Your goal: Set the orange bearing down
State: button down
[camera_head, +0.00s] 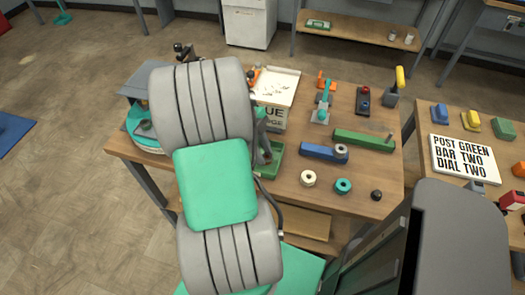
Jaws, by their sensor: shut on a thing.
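My green and grey arm fills the left middle of the head view and covers part of the wooden workbench (285,190). My gripper is hidden behind the arm, so its fingers cannot be seen. I cannot make out the orange bearing. A small orange patch (257,73) shows beside the arm near the lettered bin, but I cannot tell what it is. A cream ring (308,178) and a teal ring (343,186) lie apart near the bench's front edge, with a dark knob (376,195) to their right.
A blue bar (322,152) and green bar (363,139) lie on the bench. Behind them stand a lettered bin (275,95), a teal clamp (322,105) and a yellow-handled lever (395,88). A sign (463,158) reading "POST GREEN BAR TWO DIAL TWO" lies on the right table.

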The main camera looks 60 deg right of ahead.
jog(key=shift+f, duration=0.1)
jog(key=c, duration=1.5)
grip_release()
jog(key=shift+c, duration=0.2)
jog(key=o, duration=0.5)
jog(key=shift+c, duration=0.2)
